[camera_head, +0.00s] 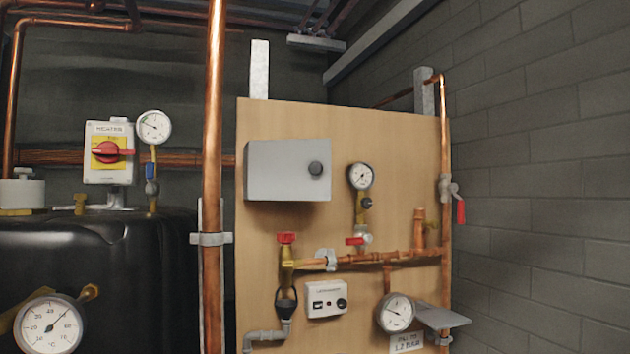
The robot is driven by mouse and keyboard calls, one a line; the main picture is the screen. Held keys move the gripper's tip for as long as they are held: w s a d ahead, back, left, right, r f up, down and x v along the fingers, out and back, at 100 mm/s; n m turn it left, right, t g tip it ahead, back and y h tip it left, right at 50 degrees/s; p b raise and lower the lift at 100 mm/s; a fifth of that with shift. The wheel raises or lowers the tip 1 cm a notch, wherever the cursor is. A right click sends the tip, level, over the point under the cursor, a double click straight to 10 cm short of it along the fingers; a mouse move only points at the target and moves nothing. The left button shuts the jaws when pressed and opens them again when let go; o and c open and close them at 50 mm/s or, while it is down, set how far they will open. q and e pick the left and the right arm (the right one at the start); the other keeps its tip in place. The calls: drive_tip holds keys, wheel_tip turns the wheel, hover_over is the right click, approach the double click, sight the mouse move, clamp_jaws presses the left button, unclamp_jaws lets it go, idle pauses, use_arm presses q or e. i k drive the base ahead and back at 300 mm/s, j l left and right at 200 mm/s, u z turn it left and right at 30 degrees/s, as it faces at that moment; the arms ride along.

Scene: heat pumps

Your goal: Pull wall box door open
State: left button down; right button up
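The wall box (275,172) is a grey metal box fixed to the upper left of a wooden board.
A vertical copper pipe (213,130) runs just left of the wooden board (400,135). A pressure gauge (360,176) with a valve is right of the box. Red-handled valves and copper pipes lie below. A black tank (110,260) stands at left.

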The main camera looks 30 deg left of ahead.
sight(284, 169)
drive_tip(key=i+l, duration=0.15)
drive_tip(key=l, duration=0.25)
drive_tip(key=i+l, duration=0.15)
drive_tip(key=l, duration=0.25)
drive_tip(key=i+l, duration=0.1)
drive_tip(key=l, duration=0.3)
drive_tip(key=u, duration=1.7)
